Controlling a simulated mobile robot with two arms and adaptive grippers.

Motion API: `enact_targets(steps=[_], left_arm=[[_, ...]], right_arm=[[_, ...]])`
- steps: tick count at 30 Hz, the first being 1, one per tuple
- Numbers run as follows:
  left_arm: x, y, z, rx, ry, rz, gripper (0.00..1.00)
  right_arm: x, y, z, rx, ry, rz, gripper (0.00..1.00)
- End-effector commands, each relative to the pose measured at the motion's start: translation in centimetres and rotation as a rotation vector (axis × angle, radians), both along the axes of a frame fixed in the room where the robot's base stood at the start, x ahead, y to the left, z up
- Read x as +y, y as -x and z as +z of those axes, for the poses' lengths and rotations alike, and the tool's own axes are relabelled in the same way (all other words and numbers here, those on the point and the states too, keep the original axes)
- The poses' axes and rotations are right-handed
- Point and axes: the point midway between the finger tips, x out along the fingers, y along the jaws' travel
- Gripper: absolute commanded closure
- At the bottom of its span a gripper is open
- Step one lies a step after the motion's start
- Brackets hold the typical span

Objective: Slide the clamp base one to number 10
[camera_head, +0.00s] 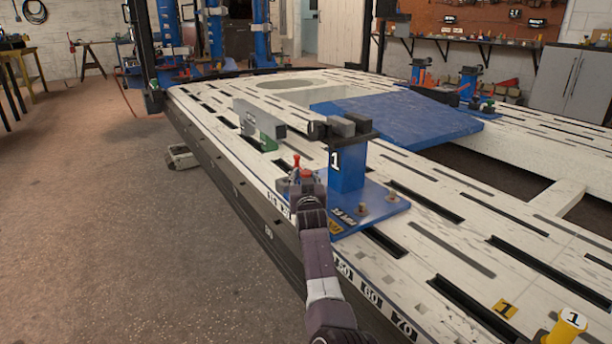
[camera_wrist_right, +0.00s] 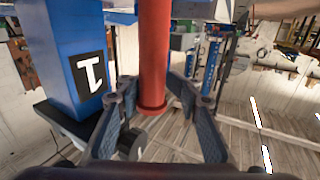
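Clamp base one is a blue post (camera_head: 347,172) with a white "1" label on a blue foot plate (camera_head: 385,203); dark and grey jaws top it. The post and label also show at left in the right wrist view (camera_wrist_right: 77,50). A red handle (camera_head: 296,161) stands at the base's left side. My right gripper (camera_head: 302,183) is at this handle. In the right wrist view its fingers (camera_wrist_right: 154,88) stand apart on either side of the red handle (camera_wrist_right: 153,55); contact is unclear. My left gripper is out of view. The edge scale (camera_head: 371,295) shows 50, 60 and 70; the number 10 is not clearly readable.
The white slotted bench (camera_head: 450,240) runs away from me. A grey and green block (camera_head: 258,127) stands beyond the base, and a blue plate (camera_head: 400,115) lies behind it. A yellow post (camera_head: 568,328) stands at lower right. Open floor (camera_head: 120,230) is at left.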

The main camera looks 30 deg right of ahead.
Motion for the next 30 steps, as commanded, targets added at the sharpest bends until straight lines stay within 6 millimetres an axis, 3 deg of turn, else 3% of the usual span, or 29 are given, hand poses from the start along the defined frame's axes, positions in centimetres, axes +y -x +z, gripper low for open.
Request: enact_targets(steps=[3,23,30], left_arm=[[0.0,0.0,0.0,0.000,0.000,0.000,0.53],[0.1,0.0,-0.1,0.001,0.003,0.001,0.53],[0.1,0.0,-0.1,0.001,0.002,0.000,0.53]], right_arm=[[0.8,-0.2,-0.5,0.007,-0.004,0.010,0.65],[0.3,0.1,-0.4,0.006,-0.004,0.003,0.65],[0.8,1.6,-0.4,0.004,-0.001,0.001,0.65]])
